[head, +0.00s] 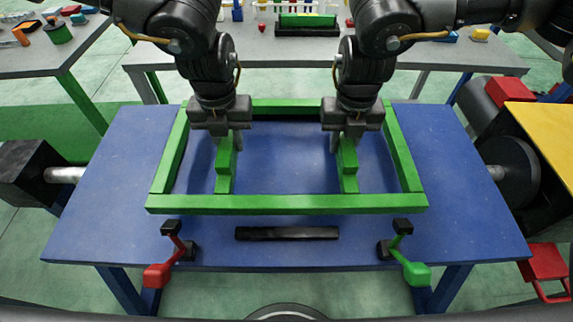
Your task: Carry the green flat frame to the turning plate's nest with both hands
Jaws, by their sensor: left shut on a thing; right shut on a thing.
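The green flat frame (285,204) is a rectangle with two inner bars running front to back. It is level, over the middle of the blue turning plate (110,210). My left gripper (229,148) is shut on the left inner bar and my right gripper (346,147) on the right inner bar. Both grippers hide parts of the bars and the frame's far side. A black strip (287,233) lies on the plate in front of the frame's front bar, apart from it in the picture. I cannot tell whether the frame touches the plate.
A red-handled clamp (158,275) and a green-handled clamp (417,274) sit at the plate's front edge. A dark block (30,173) with a shaft stands left and a black disc (510,170) right. Grey benches (190,60) with small items stand behind.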

